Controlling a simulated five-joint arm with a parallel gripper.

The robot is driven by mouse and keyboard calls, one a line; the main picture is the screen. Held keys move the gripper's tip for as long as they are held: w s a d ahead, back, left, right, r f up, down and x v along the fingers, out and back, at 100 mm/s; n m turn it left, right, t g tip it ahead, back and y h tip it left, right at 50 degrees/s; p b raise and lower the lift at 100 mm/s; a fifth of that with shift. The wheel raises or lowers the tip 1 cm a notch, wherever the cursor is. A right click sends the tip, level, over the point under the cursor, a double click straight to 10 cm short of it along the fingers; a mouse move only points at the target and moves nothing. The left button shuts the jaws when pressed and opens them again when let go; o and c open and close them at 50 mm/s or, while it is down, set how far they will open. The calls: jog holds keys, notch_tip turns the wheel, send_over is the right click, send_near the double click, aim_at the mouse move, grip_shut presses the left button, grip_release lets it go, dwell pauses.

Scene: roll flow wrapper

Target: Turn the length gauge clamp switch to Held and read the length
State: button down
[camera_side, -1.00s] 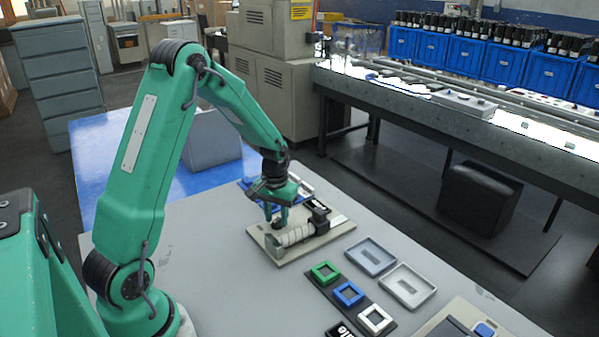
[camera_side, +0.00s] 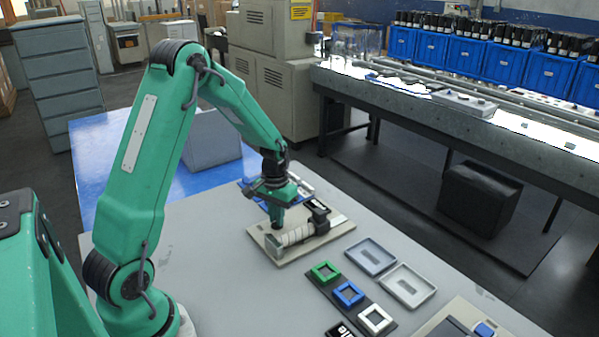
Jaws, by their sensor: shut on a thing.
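The length gauge is a cream base plate (camera_side: 330,232) on the grey table. A pale, ribbed roll (camera_side: 296,236) lies along its front, with a black block (camera_side: 319,218) at the roll's right end. A small dark panel (camera_side: 317,205) sits behind; I cannot read any length on it. My gripper (camera_side: 277,224) points down over the plate, just behind the roll. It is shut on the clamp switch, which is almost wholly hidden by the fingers. I cannot see the switch's markings or which way it points.
A blue item lies behind the gripper. The table left of the plate is clear.

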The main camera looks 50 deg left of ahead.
jog(key=m, duration=1)
jog(key=shift+m, duration=0.3)
dwell(0.4)
jog(key=c, duration=1.5)
grip_release()
jog(key=shift+o, duration=0.2)
jog(key=shift+r, duration=0.1)
jog(key=shift+r, duration=3.85)
jog(key=shift+r, duration=0.1)
